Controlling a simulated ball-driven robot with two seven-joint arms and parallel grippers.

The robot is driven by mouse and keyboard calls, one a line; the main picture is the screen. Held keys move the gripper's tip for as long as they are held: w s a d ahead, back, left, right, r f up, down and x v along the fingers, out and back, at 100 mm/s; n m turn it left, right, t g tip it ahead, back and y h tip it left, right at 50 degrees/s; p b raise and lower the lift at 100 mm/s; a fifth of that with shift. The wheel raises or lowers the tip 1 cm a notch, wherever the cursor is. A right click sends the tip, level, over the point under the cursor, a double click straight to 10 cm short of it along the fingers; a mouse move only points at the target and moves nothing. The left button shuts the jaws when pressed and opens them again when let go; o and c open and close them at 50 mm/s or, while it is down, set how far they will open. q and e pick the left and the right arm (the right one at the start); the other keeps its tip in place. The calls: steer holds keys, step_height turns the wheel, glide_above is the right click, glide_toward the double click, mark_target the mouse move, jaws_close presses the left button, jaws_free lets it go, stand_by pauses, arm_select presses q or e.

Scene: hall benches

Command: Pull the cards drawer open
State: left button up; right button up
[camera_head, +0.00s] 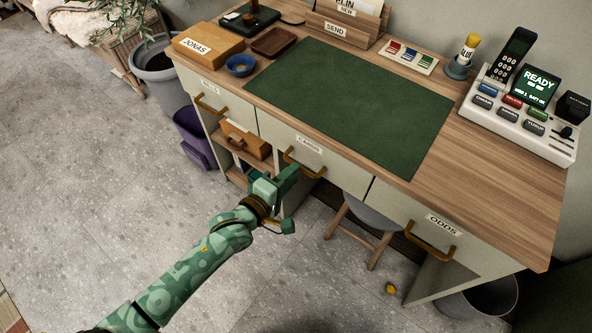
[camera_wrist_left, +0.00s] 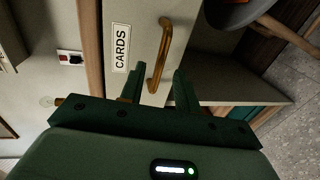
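The cards drawer (camera_head: 330,162) is the middle drawer of the desk, pale-fronted and shut flush, with a CARDS label. The label is clear in the left wrist view, on the drawer front (camera_wrist_left: 142,50). Its handle is a brass bar (camera_head: 303,165), also in the left wrist view (camera_wrist_left: 163,48). My left gripper (camera_head: 290,177) is at this handle. In the left wrist view its two fingers (camera_wrist_left: 158,86) are apart, and the near end of the handle shows between them. I cannot tell whether they touch the bar. My right gripper is in neither view.
The ODDS drawer (camera_head: 425,232) is to the right and another handled drawer (camera_head: 220,105) to the left, both shut. A stool (camera_head: 368,222) stands under the desk. A green mat (camera_head: 350,100) covers the desktop's middle. The floor in front is mostly clear.

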arm_select(q)
steer(key=x, duration=0.3)
steer(key=shift+b, duration=0.4)
steer(key=shift+s, duration=0.1)
jaws_close()
steer(key=shift+s+a+r, duration=0.1)
